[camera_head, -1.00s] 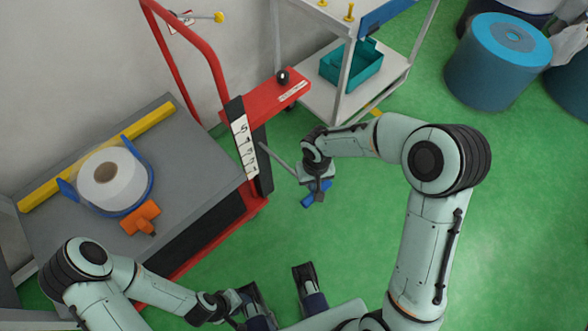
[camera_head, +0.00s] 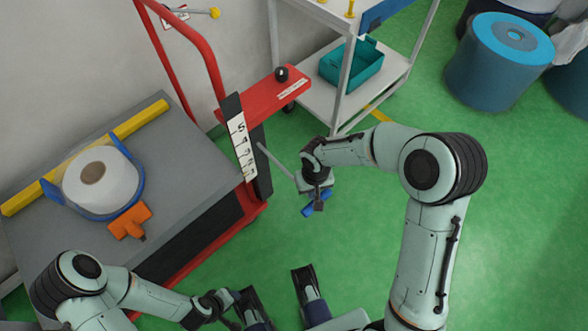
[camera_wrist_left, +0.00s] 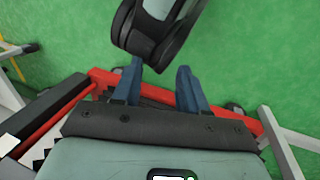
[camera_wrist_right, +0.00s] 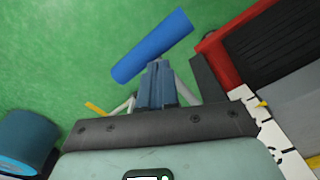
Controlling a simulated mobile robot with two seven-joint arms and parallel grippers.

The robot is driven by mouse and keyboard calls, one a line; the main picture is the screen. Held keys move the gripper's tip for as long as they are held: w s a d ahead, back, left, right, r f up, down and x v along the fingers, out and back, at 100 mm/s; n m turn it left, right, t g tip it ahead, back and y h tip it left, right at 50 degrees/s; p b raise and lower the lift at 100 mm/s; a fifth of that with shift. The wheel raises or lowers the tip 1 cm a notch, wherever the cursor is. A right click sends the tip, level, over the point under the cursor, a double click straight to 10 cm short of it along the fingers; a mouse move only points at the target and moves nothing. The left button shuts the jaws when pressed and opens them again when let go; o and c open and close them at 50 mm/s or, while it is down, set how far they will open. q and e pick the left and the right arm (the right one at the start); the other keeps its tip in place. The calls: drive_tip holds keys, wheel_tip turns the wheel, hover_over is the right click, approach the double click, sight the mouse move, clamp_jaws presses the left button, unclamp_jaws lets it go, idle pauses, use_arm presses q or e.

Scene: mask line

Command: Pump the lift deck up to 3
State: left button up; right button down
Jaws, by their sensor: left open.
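The lift deck (camera_head: 195,165) is a grey platform on a red-framed cart at the left. A white scale strip (camera_head: 241,148) with black figures stands at its right end; I cannot read the level surely. A grey pump lever (camera_head: 277,162) slopes out from the cart to a blue handle (camera_head: 309,211), also in the right wrist view (camera_wrist_right: 140,55). My right gripper (camera_head: 319,204) has its fingers together, tips against the handle; the exact contact is partly hidden. My left gripper (camera_wrist_left: 160,82) is open and empty, low beside the cart.
A white roll in a blue cradle (camera_head: 137,203) and an orange block (camera_head: 129,219) rest on the deck, with a yellow bar (camera_head: 85,155) along its back. A shelf cart with a teal bin (camera_head: 352,70) and blue drums (camera_head: 497,65) stand behind. Green floor is clear at right.

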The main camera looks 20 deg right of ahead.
drive_tip(key=shift+f+b, duration=1.1)
drive_tip(key=shift+f, duration=0.65)
use_arm(q)
drive_tip(key=shift+t+y, duration=0.3)
drive_tip(key=shift+t, duration=0.3)
drive_tip(key=w+f, duration=0.1)
drive_tip(key=w+a+f, duration=0.1)
drive_tip(key=w+a, duration=0.1)
drive_tip(key=shift+w+f, duration=0.4)
use_arm(e)
drive_tip(key=r+p, duration=0.3)
drive_tip(key=r, duration=0.1)
drive_tip(key=r+p, duration=0.3)
drive_tip(key=r, duration=0.1)
drive_tip(key=shift+s+d+r, duration=0.1)
drive_tip(key=shift+s+r, duration=0.1)
drive_tip(key=shift+r, duration=0.2)
use_arm(q)
drive_tip(key=s+d+r+g+h+p, duration=0.1)
drive_tip(key=s+d+r+g+p, duration=0.2)
drive_tip(key=s+r, duration=0.7)
drive_tip(key=shift+d+r+p, duration=0.2)
drive_tip(key=shift+d+p, duration=0.35)
drive_tip(key=shift+p, duration=0.05)
use_arm(e)
wheel_tip(320, 180, up, 6)
drive_tip(key=shift+s+d+f, duration=0.1)
drive_tip(key=shift+s, duration=0.05)
